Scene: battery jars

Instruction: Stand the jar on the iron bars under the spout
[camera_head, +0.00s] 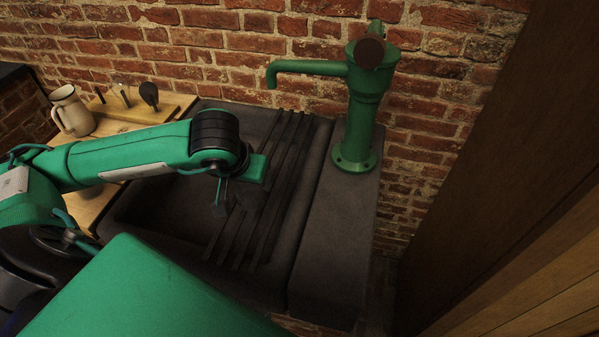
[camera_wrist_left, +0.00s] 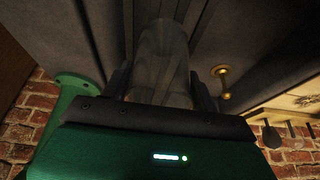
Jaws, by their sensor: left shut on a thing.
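A clear glass jar (camera_wrist_left: 162,55) stands out between the two dark fingers of my left gripper (camera_wrist_left: 160,88) in the left wrist view. The gripper is shut on it. In the head view my left gripper (camera_head: 221,203) points down over the sink, to the left of the bars, and the jar is too dim there to make out. The dark iron bars (camera_head: 283,165) lie across the right part of the sink. The green spout (camera_head: 300,67) reaches left from the pump, above and behind the bars. I cannot tell whether the jar touches anything. My right gripper is not in view.
The green pump (camera_head: 364,100) stands on a stone ledge (camera_head: 335,220) right of the dark sink (camera_head: 150,207). A cream jug (camera_head: 72,111) and a wooden board (camera_head: 150,108) with small dark-topped things are at the left. A brass fitting (camera_wrist_left: 222,82) shows in the wrist view.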

